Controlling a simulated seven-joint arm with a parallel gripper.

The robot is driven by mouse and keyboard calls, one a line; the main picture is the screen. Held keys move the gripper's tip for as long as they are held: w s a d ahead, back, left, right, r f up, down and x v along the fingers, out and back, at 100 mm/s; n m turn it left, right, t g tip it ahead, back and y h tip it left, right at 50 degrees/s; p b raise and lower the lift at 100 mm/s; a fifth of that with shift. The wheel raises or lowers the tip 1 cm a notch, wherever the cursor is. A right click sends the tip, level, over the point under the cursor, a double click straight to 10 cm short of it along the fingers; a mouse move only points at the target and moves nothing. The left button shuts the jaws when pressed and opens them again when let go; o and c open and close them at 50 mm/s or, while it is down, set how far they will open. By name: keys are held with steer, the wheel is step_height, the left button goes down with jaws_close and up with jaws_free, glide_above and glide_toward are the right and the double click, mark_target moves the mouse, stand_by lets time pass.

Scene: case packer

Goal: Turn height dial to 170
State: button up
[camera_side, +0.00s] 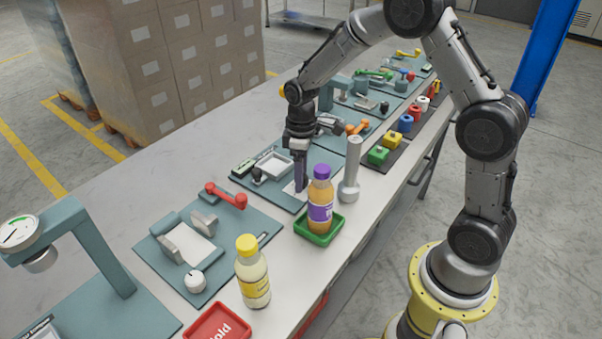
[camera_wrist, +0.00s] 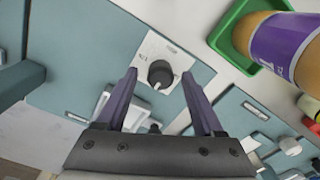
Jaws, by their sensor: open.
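A black round dial (camera_wrist: 160,74) with a white pointer mark sits on a white scale plate (camera_wrist: 150,48) on a teal panel. Its scale numbers are too small to read, and I cannot tell by label that it is the height dial. The pointer is toward the lower left of the knob in the wrist view. My gripper (camera_wrist: 160,75) is open, with one purple-grey finger on each side of the dial and a gap on both sides. In the side view my gripper (camera_side: 301,187) points down over the panel (camera_side: 272,190) and hides the dial.
A purple-capped bottle (camera_side: 320,205) stands in a green tray (camera_side: 312,238) close to my gripper. A grey post (camera_side: 351,165) stands behind it. A neighbouring teal station has a red handle (camera_side: 226,195) and a white knob (camera_side: 195,280). A yellow-capped bottle (camera_side: 252,275) stands nearer the camera.

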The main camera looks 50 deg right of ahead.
step_height(320, 180, up, 14)
stand_by(0.6)
steer(key=shift+d+f, duration=0.1)
